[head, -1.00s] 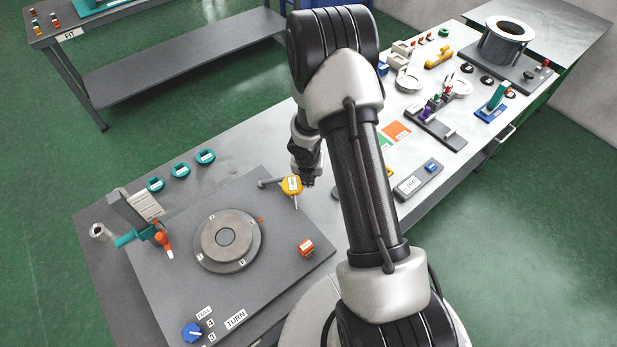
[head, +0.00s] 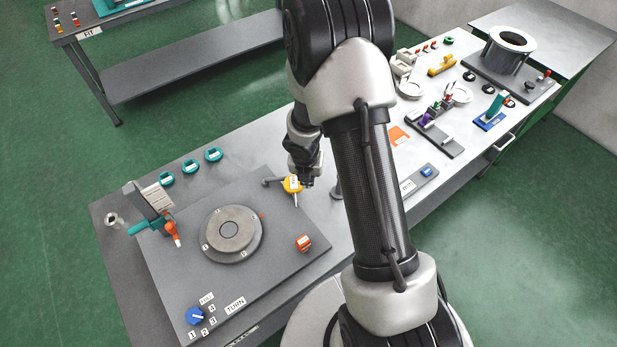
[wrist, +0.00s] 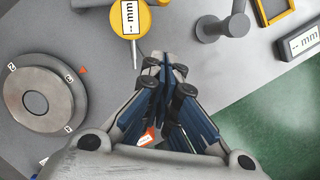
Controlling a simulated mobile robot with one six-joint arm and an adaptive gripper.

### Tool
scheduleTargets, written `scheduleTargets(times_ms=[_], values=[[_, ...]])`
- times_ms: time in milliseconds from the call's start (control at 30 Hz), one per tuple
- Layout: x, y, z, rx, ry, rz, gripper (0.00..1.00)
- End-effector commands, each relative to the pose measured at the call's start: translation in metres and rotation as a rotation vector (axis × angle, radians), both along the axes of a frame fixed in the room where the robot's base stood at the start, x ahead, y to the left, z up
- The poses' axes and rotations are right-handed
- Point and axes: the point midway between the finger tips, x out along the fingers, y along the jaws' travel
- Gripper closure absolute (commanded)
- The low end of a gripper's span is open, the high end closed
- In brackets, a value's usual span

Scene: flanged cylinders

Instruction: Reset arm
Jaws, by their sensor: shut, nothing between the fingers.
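My gripper (head: 306,183) is low over the workbench, just right of the yellow dial gauge (head: 292,184) on the grey board. In the wrist view my gripper (wrist: 167,68) is shut with its fingertips together and nothing between them. The yellow gauge also shows there (wrist: 130,16), with its thin stem pointing toward the fingertips; they look close, but contact cannot be told. My upper arm hides part of the bench in the head view.
The grey board (head: 275,285) carries a round flanged disc (head: 229,235), an orange block (head: 303,243), a blue knob (head: 195,316) and a teal clamp (head: 150,226). A post (wrist: 222,26) stands right of the gripper.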

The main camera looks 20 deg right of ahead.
Motion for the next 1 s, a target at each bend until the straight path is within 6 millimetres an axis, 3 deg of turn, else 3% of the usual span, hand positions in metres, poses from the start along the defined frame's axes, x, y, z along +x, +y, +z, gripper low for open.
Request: scheduleTargets(times_ms=[733,867,1000], values=[[0.0,0.0,0.01,-0.001,-0.012,-0.032,1.0],[0.002,-0.004,0.037,0.006,-0.068,-0.204,1.0],[-0.008,-0.006,0.084,0.045,-0.173,-0.544,1.0]])
